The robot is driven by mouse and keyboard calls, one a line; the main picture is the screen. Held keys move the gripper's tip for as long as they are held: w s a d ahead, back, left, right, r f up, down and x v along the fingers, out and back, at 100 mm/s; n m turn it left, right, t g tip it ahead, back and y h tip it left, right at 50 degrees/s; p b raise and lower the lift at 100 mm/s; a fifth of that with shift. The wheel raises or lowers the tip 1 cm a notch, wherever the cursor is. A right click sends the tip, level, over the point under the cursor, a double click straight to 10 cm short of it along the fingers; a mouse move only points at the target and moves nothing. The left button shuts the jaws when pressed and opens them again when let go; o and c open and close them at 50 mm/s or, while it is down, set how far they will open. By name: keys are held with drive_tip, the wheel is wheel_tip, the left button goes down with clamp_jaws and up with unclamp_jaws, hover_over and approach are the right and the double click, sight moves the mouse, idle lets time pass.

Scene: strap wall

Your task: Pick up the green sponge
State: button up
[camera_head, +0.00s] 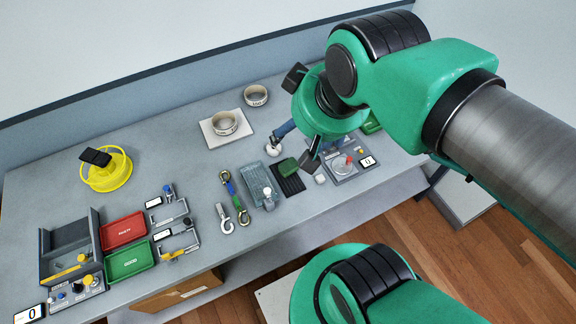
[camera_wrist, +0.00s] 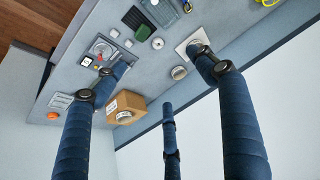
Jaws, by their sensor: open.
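The green sponge (camera_head: 288,166) is a small dark green block on a ribbed black mat (camera_head: 290,183) near the middle of the table. In the wrist view a small dark green block, apparently the sponge (camera_wrist: 143,33), shows near the top, beyond the fingers. My gripper (camera_head: 285,130) is above the table just behind the sponge in the head view, partly hidden by its own wrist. In the wrist view its blue padded fingers (camera_wrist: 160,75) are spread wide, with nothing between them. The sponge is apart from them.
A grey device with a dial (camera_head: 343,165) stands right of the mat, and a grey tray (camera_head: 254,172) left of it. A cardboard box (camera_wrist: 130,101) shows below.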

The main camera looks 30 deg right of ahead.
drive_tip(key=shift+c, duration=1)
drive_tip(key=w+d+f+m+b, duration=0.1)
drive_tip(key=w+f+m, duration=0.3)
drive_tip(key=f+m, duration=0.5)
drive_tip(key=w+d+f+m+b, duration=0.1)
drive_tip(key=w+d+f+m, duration=0.3)
drive_tip(key=f+m, duration=0.5)
drive_tip(key=w+d+f+m+g+b, duration=0.1)
drive_tip(key=w+d+f+m, duration=0.2)
drive_tip(key=f+m, duration=0.7)
drive_tip(key=shift+w+m+y+b, duration=0.4)
drive_tip(key=shift+w+m, duration=0.25)
drive_tip(key=shift+m, duration=2.35)
drive_tip(key=shift+f, duration=0.15)
